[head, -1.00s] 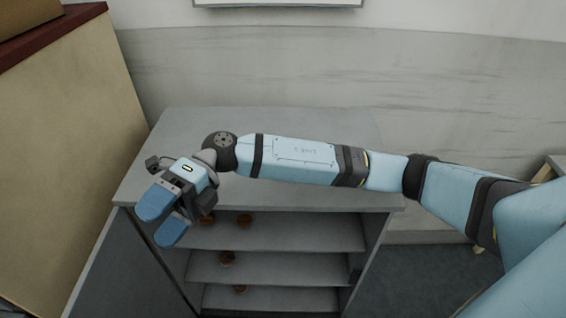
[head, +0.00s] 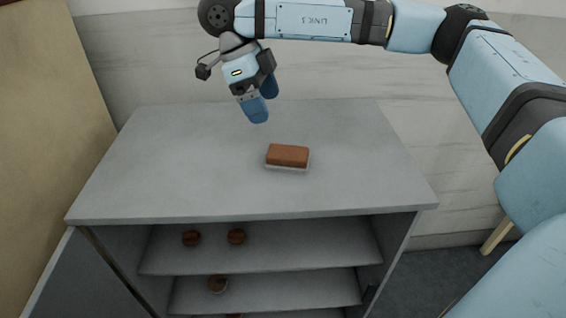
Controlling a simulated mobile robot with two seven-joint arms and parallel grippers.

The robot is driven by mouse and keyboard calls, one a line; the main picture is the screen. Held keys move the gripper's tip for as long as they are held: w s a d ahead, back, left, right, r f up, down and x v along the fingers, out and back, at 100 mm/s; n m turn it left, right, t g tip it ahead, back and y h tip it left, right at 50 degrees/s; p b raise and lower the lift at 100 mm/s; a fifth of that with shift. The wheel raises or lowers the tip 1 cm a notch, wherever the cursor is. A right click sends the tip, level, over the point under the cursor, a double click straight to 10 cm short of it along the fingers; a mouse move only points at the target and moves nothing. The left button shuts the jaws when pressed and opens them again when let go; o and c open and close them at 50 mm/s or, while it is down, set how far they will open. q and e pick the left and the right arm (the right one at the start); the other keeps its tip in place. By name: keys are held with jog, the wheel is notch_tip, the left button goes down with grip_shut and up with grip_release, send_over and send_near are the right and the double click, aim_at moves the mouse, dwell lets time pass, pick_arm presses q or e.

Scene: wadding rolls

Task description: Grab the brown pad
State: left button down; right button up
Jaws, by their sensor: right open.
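The brown pad (head: 288,156) is a small block with a brown top and a pale lower layer. It lies flat on the grey cabinet top (head: 180,185), right of the middle, with nothing touching it. My right gripper (head: 264,100) is above the back part of the cabinet top, up and to the left of the pad. Its blue fingers are apart and point down, with nothing between them. My left gripper is not in view.
The open cabinet shelves (head: 270,243) below hold several small round brown rolls (head: 237,236). A tan panel (head: 45,110) stands at the left, and a pale wall (head: 150,65) is behind. The cabinet top around the pad is clear.

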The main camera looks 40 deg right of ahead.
aim_at(287, 151)
jog(key=b+x, duration=0.1)
jog(key=x, duration=0.5)
jog(key=shift+s+d+f, duration=0.1)
jog(key=shift+f, duration=0.2)
jog(key=shift+s+d+f, duration=0.1)
jog(key=shift+s+f, duration=0.2)
jog(key=shift+f, duration=0.25)
jog(key=x, duration=0.4)
jog(key=shift+s+f+b, duration=0.3)
jog(key=shift+s+b, duration=0.05)
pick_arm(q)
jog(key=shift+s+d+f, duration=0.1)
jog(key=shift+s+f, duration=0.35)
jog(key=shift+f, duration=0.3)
pick_arm(e)
jog(key=c, duration=1)
